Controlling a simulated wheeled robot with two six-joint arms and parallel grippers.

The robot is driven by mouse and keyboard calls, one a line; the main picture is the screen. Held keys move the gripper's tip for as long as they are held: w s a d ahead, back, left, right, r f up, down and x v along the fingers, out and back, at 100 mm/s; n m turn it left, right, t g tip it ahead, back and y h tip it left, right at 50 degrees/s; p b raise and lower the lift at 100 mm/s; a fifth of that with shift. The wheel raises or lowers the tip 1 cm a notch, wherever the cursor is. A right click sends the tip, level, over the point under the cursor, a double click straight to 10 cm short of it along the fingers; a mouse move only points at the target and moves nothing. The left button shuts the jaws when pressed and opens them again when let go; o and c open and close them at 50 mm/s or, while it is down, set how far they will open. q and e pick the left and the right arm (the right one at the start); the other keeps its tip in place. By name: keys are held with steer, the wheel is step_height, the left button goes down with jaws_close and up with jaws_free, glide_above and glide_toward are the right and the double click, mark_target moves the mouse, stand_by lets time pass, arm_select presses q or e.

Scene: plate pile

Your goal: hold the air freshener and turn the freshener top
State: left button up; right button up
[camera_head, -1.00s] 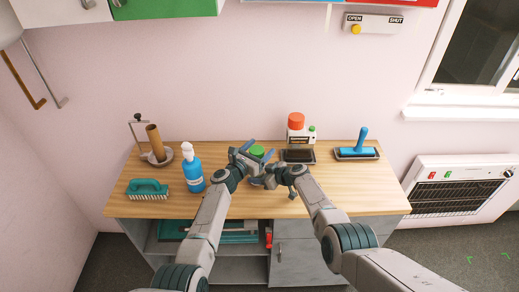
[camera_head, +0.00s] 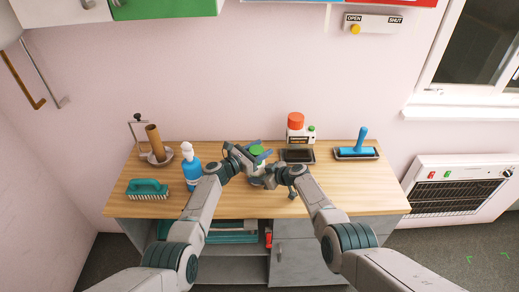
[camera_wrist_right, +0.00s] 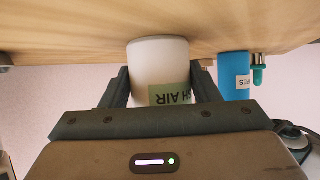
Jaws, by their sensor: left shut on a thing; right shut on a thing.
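The air freshener stands upright on the wooden table between my grippers, with its green top (camera_head: 257,150) showing in the head view. In the right wrist view, which is upside down, its white body (camera_wrist_right: 158,66) shows a pale green label with part of the word "AIR". My left gripper (camera_head: 252,154) is shut on the green top from the left. My right gripper (camera_head: 266,178) is shut on the white body, low down near the table; its dark fingers (camera_wrist_right: 158,92) lie on both sides of the body. Most of the body is hidden in the head view.
A blue spray bottle (camera_head: 191,170) stands close to my left arm. A teal brush (camera_head: 148,188) and a paper-roll holder (camera_head: 157,157) are farther left. The right front tabletop is clear.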

arm_select(q)
steer(key=shift+s+f+m+g+h, duration=0.1)
steer(key=shift+m+g+h, duration=0.65)
steer(key=shift+g, duration=0.35)
steer(key=o, duration=1)
steer(key=v, duration=1.2)
